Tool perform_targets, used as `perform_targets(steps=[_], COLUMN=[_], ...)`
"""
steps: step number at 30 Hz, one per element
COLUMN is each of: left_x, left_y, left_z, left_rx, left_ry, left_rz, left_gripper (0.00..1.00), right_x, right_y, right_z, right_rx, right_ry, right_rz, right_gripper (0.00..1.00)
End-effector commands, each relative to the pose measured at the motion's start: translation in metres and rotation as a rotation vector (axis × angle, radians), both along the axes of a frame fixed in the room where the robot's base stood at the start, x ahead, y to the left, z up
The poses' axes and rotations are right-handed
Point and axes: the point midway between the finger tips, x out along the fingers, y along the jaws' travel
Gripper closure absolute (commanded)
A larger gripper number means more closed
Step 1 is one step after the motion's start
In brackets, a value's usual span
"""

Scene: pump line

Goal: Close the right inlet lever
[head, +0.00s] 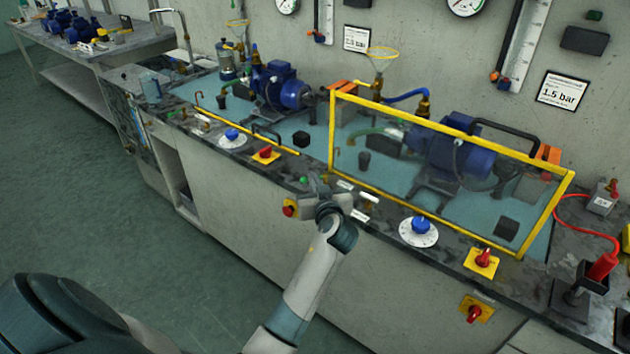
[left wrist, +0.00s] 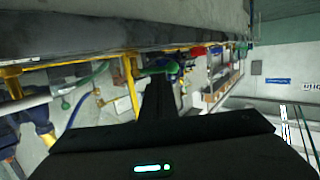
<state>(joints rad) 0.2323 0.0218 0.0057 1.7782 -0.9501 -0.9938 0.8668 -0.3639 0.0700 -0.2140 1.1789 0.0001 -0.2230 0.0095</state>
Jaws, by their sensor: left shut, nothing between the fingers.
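My left gripper (head: 322,196) is shut and empty at the bench's front edge, by the near left corner of the yellow-framed guard (head: 332,135). Its dark closed fingers (left wrist: 158,100) show in the left wrist view. A small green part (head: 303,180) shows just left of the gripper. A curved green piece (left wrist: 158,68) shows beyond the fingertips in the wrist view; I cannot tell whether it touches them. I cannot make out the right inlet lever for certain; the gripper covers part of this edge. My right gripper is not in view.
The guard encloses a blue pump (head: 455,150) and a green hose (head: 375,133). A blue dial (head: 420,225) and a red switch (head: 483,258) lie right of my gripper. Another blue pump (head: 280,88) stands at left. The floor (head: 120,190) at left is clear.

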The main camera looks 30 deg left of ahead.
Motion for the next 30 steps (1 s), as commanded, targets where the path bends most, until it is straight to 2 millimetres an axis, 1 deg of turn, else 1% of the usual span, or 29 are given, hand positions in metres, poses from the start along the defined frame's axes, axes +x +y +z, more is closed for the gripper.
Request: perform_targets(steps=[7, 16, 19, 22, 23, 26, 27, 29, 30], left_x=[0.000, 0.000, 0.000, 0.000, 0.000, 0.000, 0.001, 0.002, 0.002], left_y=[0.002, 0.005, 0.007, 0.010, 0.011, 0.016, 0.017, 0.020, 0.022], left_z=[0.000, 0.001, 0.001, 0.002, 0.003, 0.004, 0.005, 0.005, 0.005], left_rx=[0.001, 0.000, 0.000, 0.003, 0.002, 0.003, 0.003, 0.004, 0.005], left_ry=[0.001, 0.000, 0.002, 0.003, 0.002, 0.003, 0.003, 0.003, 0.003], left_rz=[-0.027, -0.074, -0.106, -0.151, -0.167, -0.231, -0.261, -0.309, -0.340], left_gripper=[1.00, 1.00, 1.00, 1.00, 1.00, 1.00, 1.00, 1.00, 1.00], right_x=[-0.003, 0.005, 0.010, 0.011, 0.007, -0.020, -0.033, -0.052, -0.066], right_y=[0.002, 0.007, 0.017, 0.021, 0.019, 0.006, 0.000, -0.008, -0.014], right_z=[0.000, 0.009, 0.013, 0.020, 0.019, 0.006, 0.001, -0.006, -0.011], right_rx=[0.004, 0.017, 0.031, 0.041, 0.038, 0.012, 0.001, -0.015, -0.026], right_ry=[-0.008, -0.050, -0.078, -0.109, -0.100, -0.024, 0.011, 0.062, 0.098], right_rz=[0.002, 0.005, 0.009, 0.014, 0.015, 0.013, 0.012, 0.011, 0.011], right_gripper=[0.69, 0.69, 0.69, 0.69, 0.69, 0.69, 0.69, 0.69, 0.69])
